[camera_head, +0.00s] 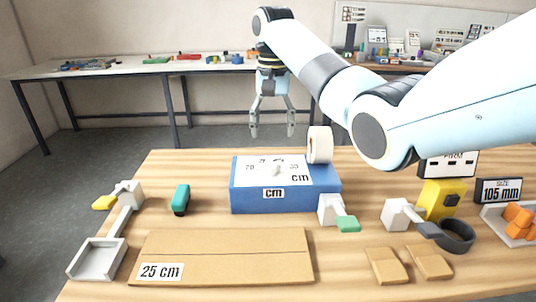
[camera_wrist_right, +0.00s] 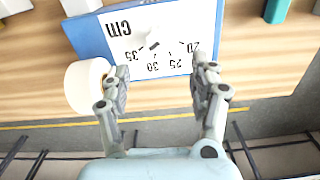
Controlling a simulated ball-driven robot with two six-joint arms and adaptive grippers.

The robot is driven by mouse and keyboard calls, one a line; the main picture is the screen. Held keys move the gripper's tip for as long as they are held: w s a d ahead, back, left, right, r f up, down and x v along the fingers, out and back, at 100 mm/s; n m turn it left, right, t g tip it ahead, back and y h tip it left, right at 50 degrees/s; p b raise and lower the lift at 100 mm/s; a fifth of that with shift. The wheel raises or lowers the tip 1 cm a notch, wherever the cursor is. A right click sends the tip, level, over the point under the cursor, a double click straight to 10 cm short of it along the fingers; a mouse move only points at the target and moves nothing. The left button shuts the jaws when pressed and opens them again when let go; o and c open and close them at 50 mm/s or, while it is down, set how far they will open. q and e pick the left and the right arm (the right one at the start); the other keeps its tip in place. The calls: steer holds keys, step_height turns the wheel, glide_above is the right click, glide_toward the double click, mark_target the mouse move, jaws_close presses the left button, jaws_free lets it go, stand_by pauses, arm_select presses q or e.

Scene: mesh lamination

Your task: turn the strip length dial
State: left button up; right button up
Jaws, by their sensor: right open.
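The strip length dial is a pale knob (camera_head: 278,168) on the white scale plate (camera_head: 245,177) of a blue box (camera_head: 285,202) marked "cm", in the middle of the table. In the right wrist view the scale plate (camera_wrist_right: 180,62) appears upside down with 20, 25, 30 and 35 readable. A short dark mark lies near 30 and 35; its exact setting is unclear. My right gripper (camera_head: 272,130) is open and empty, pointing down behind the box. In the wrist view its fingers (camera_wrist_right: 163,82) stand apart across the scale's near edge. My left gripper is out of view.
A white tape roll (camera_head: 320,145) stands at the box's back right corner, near one right finger in the wrist view. A brown sheet labelled "25 cm" (camera_head: 225,255) lies in front. A teal block (camera_head: 181,199) stands left; a yellow device (camera_head: 440,199) stands right.

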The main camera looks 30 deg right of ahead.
mark_target(273, 161)
steer(key=f, duration=0.5)
steer(key=shift+s+f, duration=0.2)
steer(key=shift+f, duration=0.05)
step_height(273, 161, down, 3)
steer(key=shift+w+r, duration=0.1)
steer(key=shift+f, duration=0.3)
steer(key=c, duration=0.4)
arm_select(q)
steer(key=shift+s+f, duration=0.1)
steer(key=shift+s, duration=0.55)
arm_select(e)
steer(key=c, duration=0.7)
